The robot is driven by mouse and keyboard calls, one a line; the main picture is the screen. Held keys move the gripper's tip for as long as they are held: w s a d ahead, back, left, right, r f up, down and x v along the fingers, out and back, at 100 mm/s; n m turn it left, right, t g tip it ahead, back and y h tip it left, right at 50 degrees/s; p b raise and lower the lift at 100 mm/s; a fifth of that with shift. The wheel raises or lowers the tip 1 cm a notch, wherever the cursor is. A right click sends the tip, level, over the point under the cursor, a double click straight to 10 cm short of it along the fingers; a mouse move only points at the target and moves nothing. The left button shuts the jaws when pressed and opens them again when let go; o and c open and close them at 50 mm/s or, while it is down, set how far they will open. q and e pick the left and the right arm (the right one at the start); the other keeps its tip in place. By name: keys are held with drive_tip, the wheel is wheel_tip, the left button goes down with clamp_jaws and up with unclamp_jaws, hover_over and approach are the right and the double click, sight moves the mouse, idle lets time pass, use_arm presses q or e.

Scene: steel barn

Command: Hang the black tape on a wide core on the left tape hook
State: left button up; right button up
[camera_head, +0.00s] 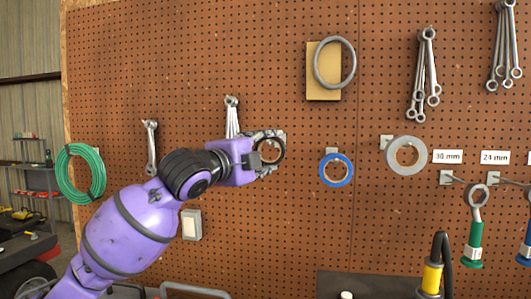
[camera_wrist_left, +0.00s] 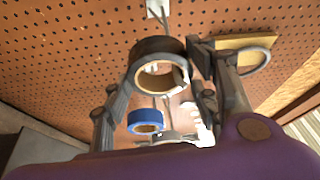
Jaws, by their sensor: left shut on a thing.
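The black tape (camera_head: 282,151) on its wide brown core is held in front of the pegboard, left of the blue tape, in the head view. My left gripper (camera_head: 268,152) is shut on it, with a finger on each side of the ring. In the left wrist view the black tape (camera_wrist_left: 150,46) sits between the fingers (camera_wrist_left: 163,70). A hook with a white plate (camera_wrist_left: 156,8) is on the board just past the tape, and its prong runs down behind the ring. I cannot tell whether the prong passes through the core. In the head view this hook is hidden. My right gripper is not in view.
Blue tape (camera_head: 351,171) and grey tape (camera_head: 424,155) hang to the right. Wrenches (camera_head: 232,116) hang just above my left wrist, and others (camera_head: 151,147) to its left. A grey ring on a tan plate (camera_head: 312,88) is above right. A green cable coil (camera_head: 62,174) hangs far left.

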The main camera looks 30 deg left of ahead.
use_arm(q)
drive_tip(key=o, duration=1.2)
drive_tip(key=shift+s, duration=0.1)
drive_tip(key=s, duration=0.4)
drive_tip(key=s+a, duration=0.1)
drive_tip(key=s, duration=0.6)
drive_tip(key=shift+s+a+f, duration=0.3)
drive_tip(key=shift+s, duration=0.1)
